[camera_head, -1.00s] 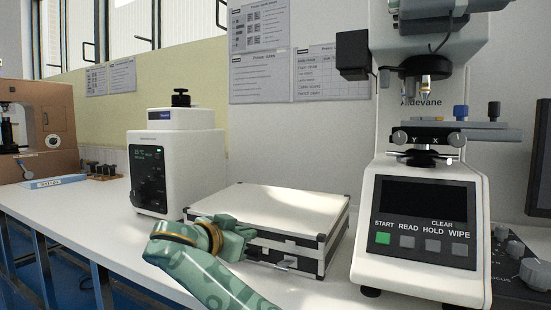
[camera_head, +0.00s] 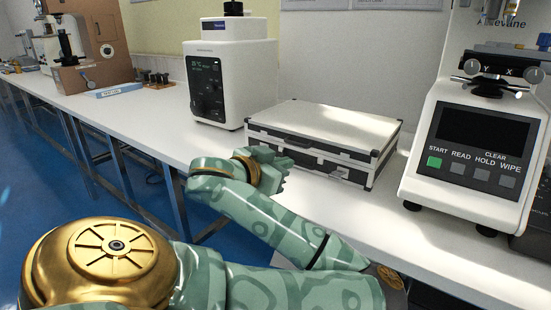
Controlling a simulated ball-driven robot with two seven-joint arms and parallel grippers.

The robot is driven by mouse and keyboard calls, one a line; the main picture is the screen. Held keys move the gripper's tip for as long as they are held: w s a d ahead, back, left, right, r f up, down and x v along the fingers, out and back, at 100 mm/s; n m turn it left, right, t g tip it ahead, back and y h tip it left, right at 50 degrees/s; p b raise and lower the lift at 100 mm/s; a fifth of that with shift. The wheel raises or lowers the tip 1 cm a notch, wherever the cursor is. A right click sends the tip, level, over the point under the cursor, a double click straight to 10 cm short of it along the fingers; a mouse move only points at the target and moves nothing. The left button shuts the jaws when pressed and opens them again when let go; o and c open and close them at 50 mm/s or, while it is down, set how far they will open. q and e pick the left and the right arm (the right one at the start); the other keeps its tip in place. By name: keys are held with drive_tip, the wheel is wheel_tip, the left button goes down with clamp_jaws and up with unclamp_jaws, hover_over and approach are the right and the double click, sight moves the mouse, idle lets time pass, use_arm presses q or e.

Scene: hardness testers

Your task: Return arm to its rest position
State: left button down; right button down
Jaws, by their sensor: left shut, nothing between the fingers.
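My left arm, green with gold joints, comes in from the lower left and bends back across the front of the bench. My left gripper (camera_head: 277,166) is shut and empty. In the picture it shows just left of the silver case (camera_head: 325,135), at the bench's front edge. I cannot tell whether it touches the case. My right gripper does not show.
The case lies closed on the white bench (camera_head: 160,123). A hardness tester with a START button (camera_head: 475,150) stands on the right. Blue floor (camera_head: 50,200) lies open at left.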

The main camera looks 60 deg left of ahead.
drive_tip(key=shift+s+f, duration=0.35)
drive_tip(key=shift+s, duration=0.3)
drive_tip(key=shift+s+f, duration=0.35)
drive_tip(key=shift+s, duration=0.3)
